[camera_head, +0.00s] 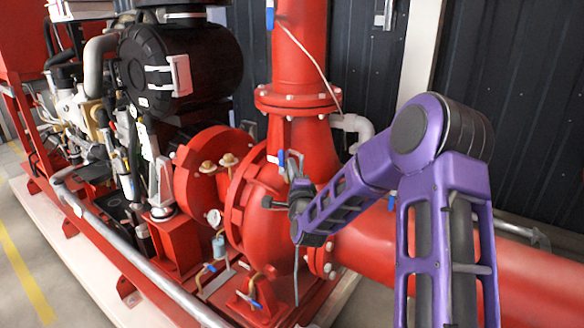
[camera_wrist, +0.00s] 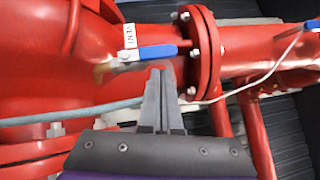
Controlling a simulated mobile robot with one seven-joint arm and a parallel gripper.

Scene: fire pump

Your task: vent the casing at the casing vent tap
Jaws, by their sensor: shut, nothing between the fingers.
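The casing vent tap has a blue lever (camera_wrist: 155,52) on a brass body (camera_wrist: 104,68), beside a white VENT tag (camera_wrist: 130,35), in the wrist view. The lever lies sideways across the picture. My gripper (camera_wrist: 161,72) is shut and empty, its fingertips just below the lever in the picture. Whether they touch it I cannot tell. In the head view the blue lever (camera_head: 281,158) shows small on top of the red pump casing (camera_head: 264,230), with my gripper (camera_head: 293,158) close to its right.
A red vertical pipe (camera_head: 299,50) with a bolted flange rises behind the tap. A thin pale line (camera_wrist: 265,76) runs close by on the right in the wrist view. A large red pipe (camera_head: 440,265) passes beneath my arm. Other blue-handled valves (camera_head: 205,270) sit low on the pump.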

